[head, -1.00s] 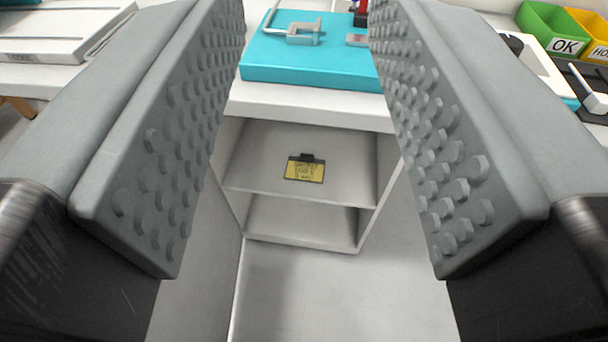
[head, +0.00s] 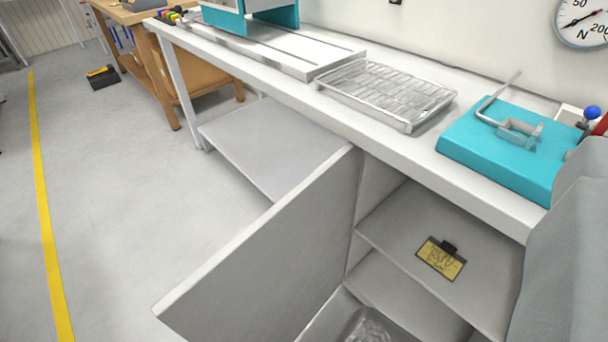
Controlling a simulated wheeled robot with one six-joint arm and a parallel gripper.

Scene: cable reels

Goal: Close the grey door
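The grey door (head: 270,245) stands open. It swings out from the left side of the cabinet under the white workbench (head: 470,185), and its free edge points toward the lower left. The cabinet interior is exposed, with a shelf (head: 400,215) holding a yellow label card with a black clip (head: 440,258). A grey block at the right edge looks like part of my gripper (head: 570,250). It is cut off by the frame and is to the right of the door, apart from it in the picture. The other finger is not visible, so its opening cannot be told.
A wire tray (head: 388,92) and a teal block with a metal clamp (head: 510,145) lie on the workbench. A low grey shelf (head: 270,145) is left of the cabinet. The floor (head: 120,220) left of the door is clear, with a yellow line (head: 45,220).

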